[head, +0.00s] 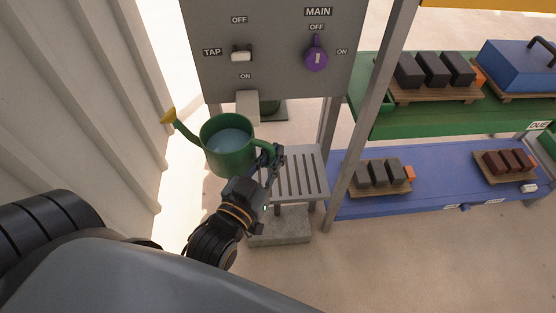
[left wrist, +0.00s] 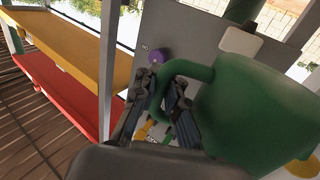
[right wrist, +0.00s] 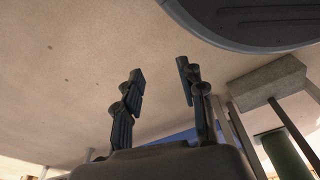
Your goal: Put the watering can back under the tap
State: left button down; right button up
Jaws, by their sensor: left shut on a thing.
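The green watering can (head: 237,160) has a yellow spout tip and holds water. It is upright, just in front of the grey tap spout (head: 247,107), and overlaps the left edge of the slatted stand (head: 292,172) in the head view. My left gripper (head: 272,158) is shut on its handle; the can (left wrist: 260,110) fills the right of the left wrist view, with the handle between the fingers (left wrist: 163,88). Whether its base touches anything is hidden. My right gripper (right wrist: 160,92) is open and empty, seen only in the right wrist view.
The grey panel (head: 280,80) carries a white TAP switch (head: 241,55) and a purple MAIN knob (head: 316,56). A concrete block (head: 280,228) lies below the stand. At right, green (head: 420,118) and blue (head: 345,205) shelves hold blocks on pallets. A ribbed wall (head: 100,100) is close at left.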

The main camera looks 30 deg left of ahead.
jog(key=w+a+r+t+b, duration=0.1)
jog(key=w+r+b, duration=0.7)
jog(key=b, duration=0.2)
jog(key=b+v, duration=0.7)
pick_arm(q)
jog(key=w+a+f, duration=0.1)
jog(key=w+f, duration=0.3)
jog(key=f, duration=0.5)
jog(key=w+a+f+b, duration=0.1)
jog(key=w+f, duration=0.4)
jog(key=f, duration=0.4)
jog(key=w+a+f+b, duration=0.1)
jog(key=w+a+f, duration=0.1)
jog(key=w+f, duration=0.3)
notch_tip(320, 180, down, 4)
jog(key=shift+a+r, duration=0.1)
notch_tip(320, 180, down, 2)
jog(key=shift+f+b, duration=0.1)
jog(key=shift+b, duration=1.05)
pick_arm(e)
jog(key=w+a+r+t+y, duration=0.2)
jog(key=w+a+r+t, duration=0.1)
jog(key=w+r+t, duration=0.4)
jog(key=w+a+r+t+y, duration=0.2)
jog(key=w+a+r+t, duration=0.1)
jog(key=w+r+t, duration=0.4)
jog(key=shift+w+a+r, duration=0.2)
jog(key=shift+w+r, duration=0.75)
jog(key=shift+w, duration=0.45)
